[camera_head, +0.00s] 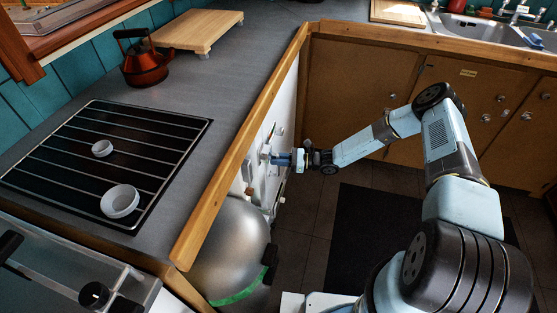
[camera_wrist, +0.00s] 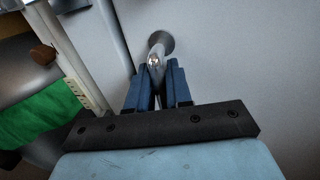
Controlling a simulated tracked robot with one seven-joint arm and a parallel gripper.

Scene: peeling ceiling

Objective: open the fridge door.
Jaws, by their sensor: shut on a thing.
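The fridge door is a pale panel under the counter (camera_head: 286,101), partly hidden by the wooden edge. In the wrist view the pale door (camera_wrist: 245,50) fills the right side. A metal handle (camera_wrist: 156,50) stands out from it. My gripper (camera_head: 282,160) reaches this panel from the right. In the wrist view its blue fingers (camera_wrist: 158,85) are closed around the near end of the handle. The door looks flush or nearly so; I cannot tell whether any gap shows.
A big silver rounded object (camera_head: 228,245) with a green base stands just below the panel. The counter (camera_head: 225,75) overhangs the door with a wooden edge. Wooden cabinets (camera_head: 360,85) line the back. Dark floor (camera_head: 310,225) lies open right of the door.

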